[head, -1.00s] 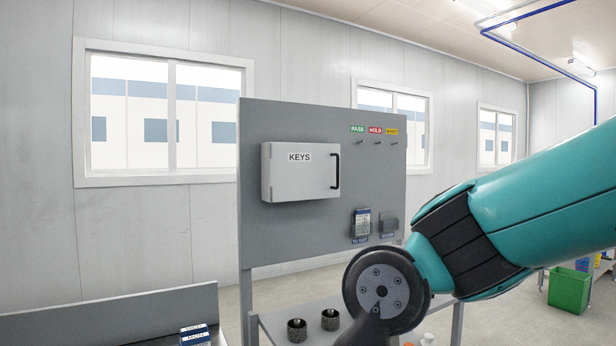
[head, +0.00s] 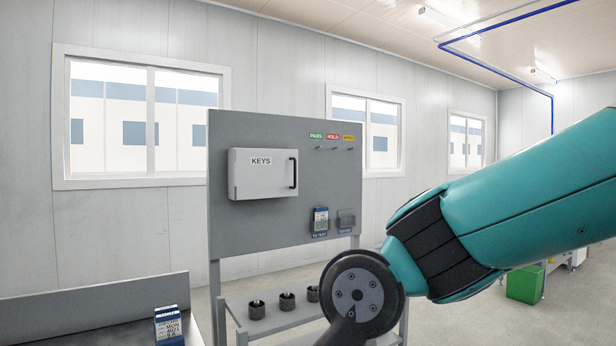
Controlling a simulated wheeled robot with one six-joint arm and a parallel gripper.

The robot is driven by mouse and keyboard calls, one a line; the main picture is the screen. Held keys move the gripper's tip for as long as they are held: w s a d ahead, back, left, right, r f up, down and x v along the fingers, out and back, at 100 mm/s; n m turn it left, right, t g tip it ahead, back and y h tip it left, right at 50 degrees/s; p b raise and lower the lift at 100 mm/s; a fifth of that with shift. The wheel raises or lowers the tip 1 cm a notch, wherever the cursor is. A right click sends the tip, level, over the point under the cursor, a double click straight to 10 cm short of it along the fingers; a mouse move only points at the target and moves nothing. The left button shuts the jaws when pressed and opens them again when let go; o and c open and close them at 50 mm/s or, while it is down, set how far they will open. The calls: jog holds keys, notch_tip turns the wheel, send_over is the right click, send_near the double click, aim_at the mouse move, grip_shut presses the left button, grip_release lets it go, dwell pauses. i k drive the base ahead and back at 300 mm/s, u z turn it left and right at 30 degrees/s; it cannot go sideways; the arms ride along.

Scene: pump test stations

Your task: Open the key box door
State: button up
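The key box (head: 262,180) is a light grey box labelled KEYS, mounted on the upper left of a grey upright panel (head: 225,232). Its door is shut. A dark vertical handle (head: 293,173) is on the door's right side. My teal arm reaches in from the right, and its round dark wrist joint shows low in front of the panel, apart from the box. My gripper's fingers are not visible; they lie below the picture or behind the wrist.
Coloured labels with pegs (head: 335,137) and a small box in a holder (head: 320,220) are on the panel. Several dark cups (head: 286,302) stand on the shelf below. A bench (head: 90,312) with a blue and white box (head: 169,325) is at lower left. A green bin (head: 525,285) is at right.

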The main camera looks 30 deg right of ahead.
aim_at(259, 173)
jog(key=k, duration=0.65)
jog(key=z, duration=0.85)
jog(key=i, duration=0.75)
jog(key=z, duration=0.75)
jog(key=i, duration=0.9)
jog(key=u, duration=0.75)
jog(key=i, duration=0.9)
jog(key=u, duration=0.85)
